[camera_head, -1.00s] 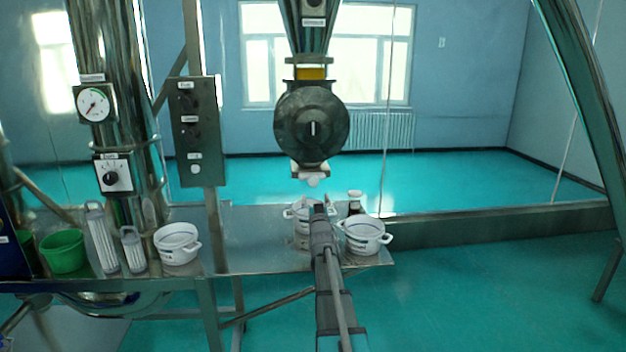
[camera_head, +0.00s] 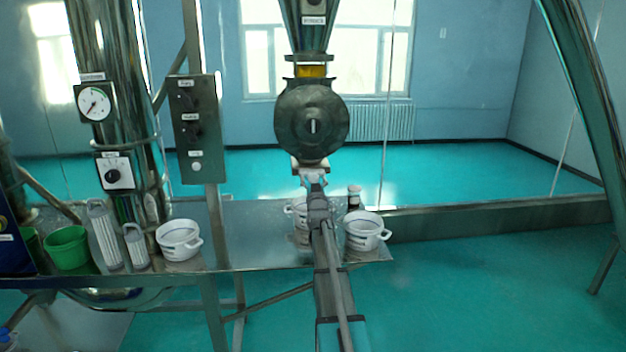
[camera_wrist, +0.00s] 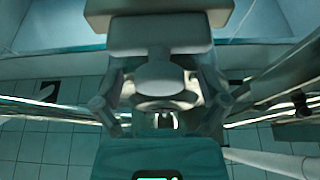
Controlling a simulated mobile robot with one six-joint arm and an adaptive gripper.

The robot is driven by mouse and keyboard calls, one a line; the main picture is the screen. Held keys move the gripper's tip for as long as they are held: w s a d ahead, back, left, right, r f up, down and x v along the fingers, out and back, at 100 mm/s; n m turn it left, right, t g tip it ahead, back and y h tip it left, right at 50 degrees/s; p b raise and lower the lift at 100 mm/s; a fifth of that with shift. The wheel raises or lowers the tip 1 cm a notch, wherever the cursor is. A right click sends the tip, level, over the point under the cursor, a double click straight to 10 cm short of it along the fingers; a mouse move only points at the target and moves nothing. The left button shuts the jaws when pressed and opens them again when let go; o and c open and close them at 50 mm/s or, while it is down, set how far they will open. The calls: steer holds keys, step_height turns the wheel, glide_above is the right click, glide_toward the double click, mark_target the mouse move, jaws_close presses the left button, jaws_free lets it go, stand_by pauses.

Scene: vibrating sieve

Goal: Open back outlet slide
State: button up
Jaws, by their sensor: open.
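The back outlet is the dark round housing (camera_head: 311,118) hanging at the centre of the head view, with a pale block below it. In the wrist view, the pale slide (camera_wrist: 158,34) fills the top middle, with a rounded white handle (camera_wrist: 160,76) projecting toward me. My gripper (camera_head: 314,182) is just under the housing in the head view. In the wrist view its open fingers lie on both sides of the handle. Contact between the fingers and the handle cannot be made out. In the head view my gripper hides much of the handle.
Another white pot (camera_head: 298,209) is partly hidden behind my arm. A control box (camera_head: 197,130) stands left, with free room between.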

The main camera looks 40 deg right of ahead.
jaws_close()
steer(key=s+a, duration=0.3)
steer(key=s, duration=0.2)
steer(key=shift+s+a, duration=0.3)
steer(key=shift+s, duration=0.1)
jaws_free()
stand_by(0.5)
